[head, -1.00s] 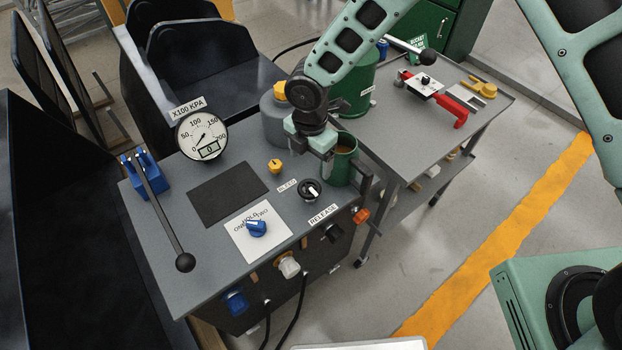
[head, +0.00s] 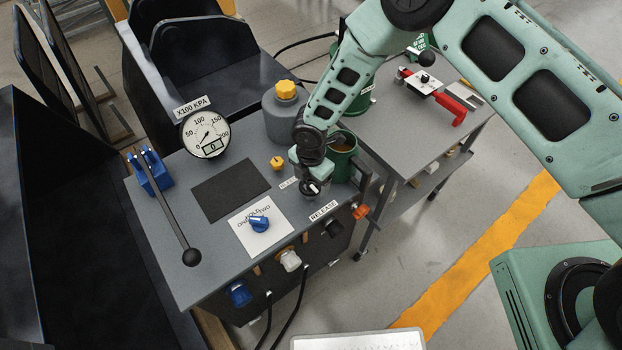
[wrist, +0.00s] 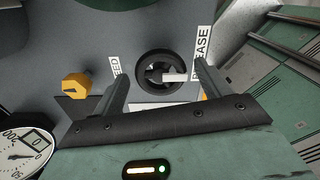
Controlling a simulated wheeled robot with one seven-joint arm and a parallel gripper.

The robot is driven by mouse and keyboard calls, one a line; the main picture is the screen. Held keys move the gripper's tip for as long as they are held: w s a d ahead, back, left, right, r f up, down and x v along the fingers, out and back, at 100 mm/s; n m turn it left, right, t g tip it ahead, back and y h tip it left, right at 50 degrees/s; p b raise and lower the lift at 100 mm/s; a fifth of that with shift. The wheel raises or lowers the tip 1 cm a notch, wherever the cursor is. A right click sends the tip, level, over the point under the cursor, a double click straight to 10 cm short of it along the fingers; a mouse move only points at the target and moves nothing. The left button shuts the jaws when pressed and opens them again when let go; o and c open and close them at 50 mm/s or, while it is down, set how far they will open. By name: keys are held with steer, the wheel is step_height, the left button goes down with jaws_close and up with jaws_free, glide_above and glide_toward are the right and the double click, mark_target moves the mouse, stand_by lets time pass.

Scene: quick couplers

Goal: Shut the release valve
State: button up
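The release valve is a round black knob (head: 309,190) with a white pointer, on the grey bench top behind the RELEASE label (head: 323,210). In the wrist view the knob (wrist: 160,72) lies between my fingers, its white pointer turned right towards the RELEASE label (wrist: 202,54). My gripper (head: 311,178) is over the knob and partly hides it in the head view. In the wrist view my gripper (wrist: 162,86) is open, one finger on each side of the knob with gaps visible. I cannot tell whether a fingertip touches it.
A yellow knob (head: 277,163) and a blue selector (head: 259,222) sit left of the valve. A green cup (head: 343,160) stands close behind-right. A pressure gauge (head: 206,135) reads 0 on its small display. A long black lever (head: 170,212) crosses the bench's left side.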

steer(key=c, duration=0.7)
steer(key=shift+c, duration=0.2)
